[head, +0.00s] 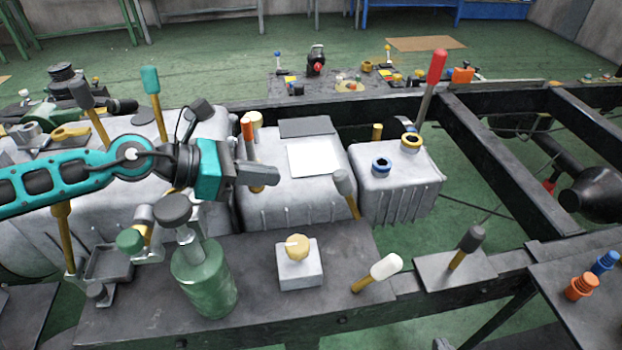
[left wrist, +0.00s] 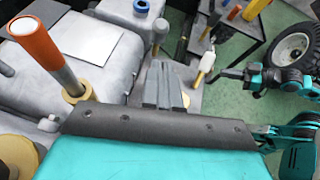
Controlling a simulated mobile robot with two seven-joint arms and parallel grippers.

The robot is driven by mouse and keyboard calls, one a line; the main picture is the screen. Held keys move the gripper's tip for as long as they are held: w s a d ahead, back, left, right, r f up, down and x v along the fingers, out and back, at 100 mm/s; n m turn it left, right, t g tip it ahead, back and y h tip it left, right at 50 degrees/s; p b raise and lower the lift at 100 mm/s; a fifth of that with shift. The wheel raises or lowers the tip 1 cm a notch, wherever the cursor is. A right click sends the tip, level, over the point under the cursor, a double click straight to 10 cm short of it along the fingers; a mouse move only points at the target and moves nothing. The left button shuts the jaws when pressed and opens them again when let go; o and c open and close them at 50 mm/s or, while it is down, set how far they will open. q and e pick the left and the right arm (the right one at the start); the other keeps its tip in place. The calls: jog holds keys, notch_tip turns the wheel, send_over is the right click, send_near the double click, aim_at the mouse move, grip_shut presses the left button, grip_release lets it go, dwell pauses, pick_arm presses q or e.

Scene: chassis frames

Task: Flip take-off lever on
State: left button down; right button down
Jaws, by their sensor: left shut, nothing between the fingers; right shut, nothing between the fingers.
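Several levers stand here, and no label shows which one is the take-off lever. An orange-topped lever (head: 247,130) rises from the grey housing just behind my left gripper (head: 274,175). In the left wrist view this lever (left wrist: 40,45) stands left of the shut, empty fingers (left wrist: 165,85), apart from them. A long red-handled lever (head: 435,72) leans over the right-hand grey box. A grey-knobbed lever (head: 343,184) stands to the right of my left gripper, apart from it. My right gripper (left wrist: 229,73) shows small at the right of the left wrist view, shut and empty.
A green bottle-shaped cylinder (head: 204,280), a yellow knob on a white block (head: 299,270), a white-tipped lever (head: 385,267) and a black-knobbed lever (head: 472,240) stand along the front plate. Yellow (head: 412,141) and blue (head: 381,166) caps top the right box. Dark frame rails (head: 510,170) lie right.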

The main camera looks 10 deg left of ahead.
pick_arm(q)
jog(key=p+x, duration=0.1)
jog(key=x, duration=0.9)
jog(key=shift+p, duration=0.3)
jog(key=shift+w, duration=0.1)
